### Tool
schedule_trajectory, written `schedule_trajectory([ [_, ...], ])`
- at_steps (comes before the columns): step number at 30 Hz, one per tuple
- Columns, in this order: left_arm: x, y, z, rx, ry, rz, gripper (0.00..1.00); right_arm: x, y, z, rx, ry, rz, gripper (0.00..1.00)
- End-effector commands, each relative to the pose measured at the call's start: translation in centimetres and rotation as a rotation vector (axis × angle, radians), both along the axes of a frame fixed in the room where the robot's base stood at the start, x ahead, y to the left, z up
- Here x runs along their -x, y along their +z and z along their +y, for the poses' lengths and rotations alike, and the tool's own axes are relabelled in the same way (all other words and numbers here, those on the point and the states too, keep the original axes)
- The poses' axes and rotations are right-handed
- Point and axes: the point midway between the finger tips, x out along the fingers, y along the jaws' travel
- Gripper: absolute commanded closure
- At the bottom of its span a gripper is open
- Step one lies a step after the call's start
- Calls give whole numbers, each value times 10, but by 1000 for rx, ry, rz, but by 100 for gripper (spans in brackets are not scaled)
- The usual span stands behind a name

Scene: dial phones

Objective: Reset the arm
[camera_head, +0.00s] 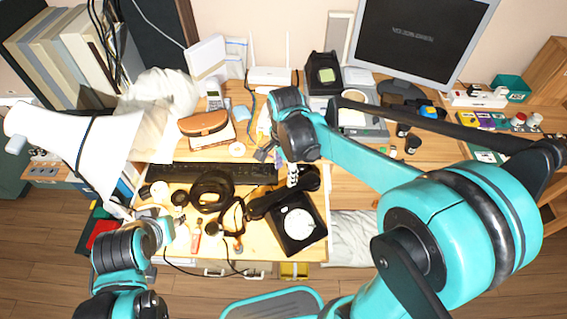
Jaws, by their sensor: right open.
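My right arm reaches in from the right over the desk. Its gripper (276,160) points down above the desk, near the back of the black dial phone (304,246), open with nothing visible between its fingers. The black phone has a white round dial, and its dark handset (264,205) lies at its upper left. My left gripper (158,222) is at the lower left by the desk's front-left corner; its fingers are too small and unclear to read. A grey phone-like device with a pale dial (352,118) stands farther back, partly hidden by my right arm.
A dark keyboard (240,173), black headphones (212,190) and small items crowd the desk's left half. A monitor (415,35) and a black box-shaped device (323,76) are at the back. Bare wood shows right of centre.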

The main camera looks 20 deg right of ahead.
Motion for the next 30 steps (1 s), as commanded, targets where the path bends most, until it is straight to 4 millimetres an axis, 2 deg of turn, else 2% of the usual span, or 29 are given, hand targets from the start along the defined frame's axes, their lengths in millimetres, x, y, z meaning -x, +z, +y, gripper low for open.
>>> schedule_trajectory([
  [8, 0, 0, 0, 0, 0, 0, 63, 1, 1, 0, 0, 9, -4, 49],
  [11, 0, 0, 0, 0, 0, 0, 63, 7, 7, -4, -2, 70, -34, 49],
  [14, 0, 0, 0, 0, 0, 0, 63, 20, 19, -11, 1, 211, -103, 49],
  [21, 0, 0, 0, 0, 0, 0, 63, 64, 45, -30, 109, 710, -337, 49],
  [27, 0, 0, 0, 0, 0, 0, 63, 91, 50, -42, 278, 1064, -474, 49],
  [30, 0, 0, 0, 0, 0, 0, 63, 99, 49, -45, 347, 1177, -508, 49],
])
